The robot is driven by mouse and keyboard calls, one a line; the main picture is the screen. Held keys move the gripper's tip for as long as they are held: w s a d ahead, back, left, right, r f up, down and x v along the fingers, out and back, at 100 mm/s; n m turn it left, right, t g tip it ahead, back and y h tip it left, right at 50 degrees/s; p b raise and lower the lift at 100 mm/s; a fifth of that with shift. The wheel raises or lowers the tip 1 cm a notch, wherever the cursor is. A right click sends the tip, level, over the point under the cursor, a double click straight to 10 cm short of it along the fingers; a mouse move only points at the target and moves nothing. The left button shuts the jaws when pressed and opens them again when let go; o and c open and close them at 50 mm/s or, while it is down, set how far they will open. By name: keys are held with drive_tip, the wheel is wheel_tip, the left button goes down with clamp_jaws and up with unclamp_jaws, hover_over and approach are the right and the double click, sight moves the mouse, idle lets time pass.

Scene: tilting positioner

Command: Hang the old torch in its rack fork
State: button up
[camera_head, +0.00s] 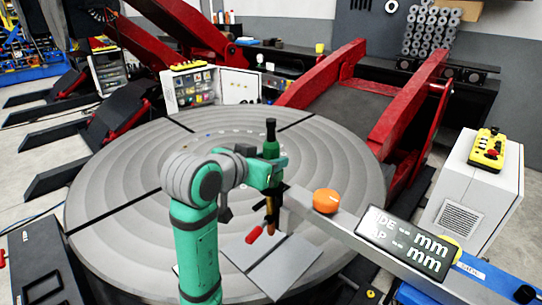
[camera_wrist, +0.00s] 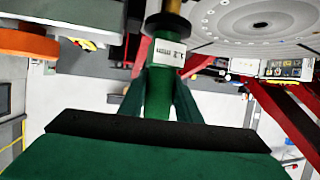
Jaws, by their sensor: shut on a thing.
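The torch (camera_head: 271,148) stands nearly upright in my gripper (camera_head: 270,172), above the round table. It has a dark top, a green body and a brown-copper lower end. I cannot make out the rack fork in either view.
The large grey round table (camera_head: 115,180) carries joined metal plates (camera_head: 285,265). A grey beam (camera_head: 345,228) with an orange disc (camera_head: 326,201) and a display (camera_head: 408,243) lies just right of the torch. Red arms (camera_head: 405,115) rise behind. A cabinet (camera_head: 475,190) stands right.

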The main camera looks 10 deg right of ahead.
drive_tip(key=shift+f, duration=0.6)
drive_tip(key=s+a, duration=0.6)
drive_tip(key=a, duration=0.3)
idle(1.2)
drive_tip(key=shift+a, duration=0.1)
